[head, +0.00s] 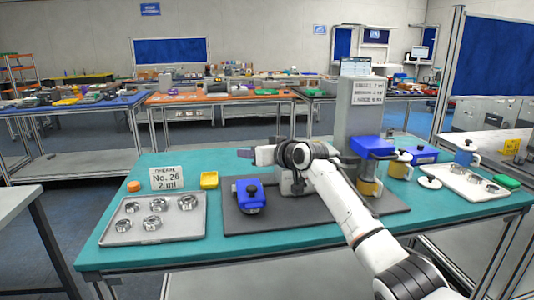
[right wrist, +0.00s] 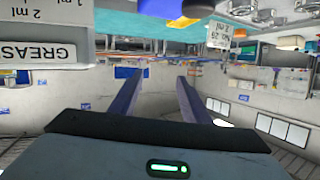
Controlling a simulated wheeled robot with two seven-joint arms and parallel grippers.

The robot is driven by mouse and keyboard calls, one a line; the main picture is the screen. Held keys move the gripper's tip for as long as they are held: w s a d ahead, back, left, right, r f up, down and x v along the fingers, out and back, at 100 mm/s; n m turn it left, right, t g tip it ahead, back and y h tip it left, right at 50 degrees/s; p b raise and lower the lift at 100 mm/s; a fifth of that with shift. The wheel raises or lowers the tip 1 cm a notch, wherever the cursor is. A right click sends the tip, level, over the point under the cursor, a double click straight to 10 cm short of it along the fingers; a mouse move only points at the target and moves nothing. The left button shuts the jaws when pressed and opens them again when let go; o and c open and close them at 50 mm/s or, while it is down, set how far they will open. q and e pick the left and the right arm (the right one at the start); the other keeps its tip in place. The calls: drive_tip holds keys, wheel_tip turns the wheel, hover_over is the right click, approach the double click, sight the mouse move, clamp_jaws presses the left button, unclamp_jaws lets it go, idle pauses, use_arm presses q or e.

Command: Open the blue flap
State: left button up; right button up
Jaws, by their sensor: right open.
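A grey dispenser column (head: 362,118) stands on a dark mat at the right of the teal table, with a blue block-like cover (head: 371,146) at its front. A second blue-topped device (head: 250,195) with a dark knob lies on the mat's left part. I cannot tell which blue part is the flap. My right gripper (head: 242,154) reaches left above the mat, behind the blue-topped device and apart from it. In the right wrist view its two fingers (right wrist: 157,84) are spread with nothing between them. My right arm partly hides the dispenser's base. My left gripper is out of view.
A metal tray (head: 118,233) of round metal parts lies left. A "No. 26 2 ml" sign (head: 176,178), yellow bin (head: 209,180) and orange cap (head: 134,186) stand behind. Lidded cups (head: 400,165) and a white tray (head: 464,188) are at right.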

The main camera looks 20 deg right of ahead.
drive_tip(key=v, duration=0.8)
drive_tip(key=shift+b, duration=0.3)
